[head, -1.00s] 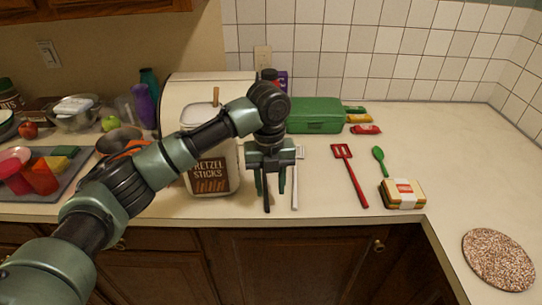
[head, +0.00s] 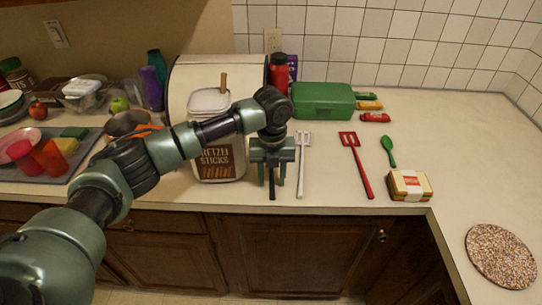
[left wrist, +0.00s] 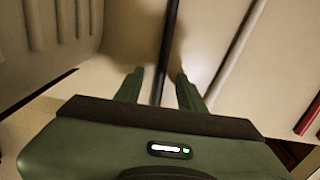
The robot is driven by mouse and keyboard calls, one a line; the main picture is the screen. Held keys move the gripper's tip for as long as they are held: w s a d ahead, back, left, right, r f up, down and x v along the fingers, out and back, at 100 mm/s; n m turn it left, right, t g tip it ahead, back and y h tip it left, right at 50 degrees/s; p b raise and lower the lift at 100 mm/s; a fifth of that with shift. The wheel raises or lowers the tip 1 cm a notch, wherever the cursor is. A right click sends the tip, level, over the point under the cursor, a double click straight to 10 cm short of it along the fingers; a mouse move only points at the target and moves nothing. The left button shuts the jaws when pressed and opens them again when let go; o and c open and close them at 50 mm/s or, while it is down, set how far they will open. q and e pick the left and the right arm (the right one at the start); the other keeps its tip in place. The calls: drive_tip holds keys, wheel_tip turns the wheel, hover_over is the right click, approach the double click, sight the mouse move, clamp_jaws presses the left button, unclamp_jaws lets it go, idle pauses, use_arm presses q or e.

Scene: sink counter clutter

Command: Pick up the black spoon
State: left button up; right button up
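The black spoon's thin dark handle (head: 272,189) lies on the counter near its front edge, just under my left gripper (head: 272,183). In the left wrist view, the spoon's handle (left wrist: 168,48) runs between the two green fingertips of the left gripper (left wrist: 160,76). A gap shows on both sides of the handle, so the gripper is open around it. The spoon's bowl is hidden. My right gripper is not in view.
A white slotted spatula (head: 301,165) lies close to the right of the gripper. The pretzel sticks canister (head: 217,160) stands close on the left. Farther right are a red slotted spatula (head: 356,165), a green spoon (head: 388,151) and a sandwich (head: 409,185).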

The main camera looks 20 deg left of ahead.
use_arm(q)
drive_tip(key=c, duration=0.6)
drive_tip(key=shift+w, duration=0.1)
clamp_jaws()
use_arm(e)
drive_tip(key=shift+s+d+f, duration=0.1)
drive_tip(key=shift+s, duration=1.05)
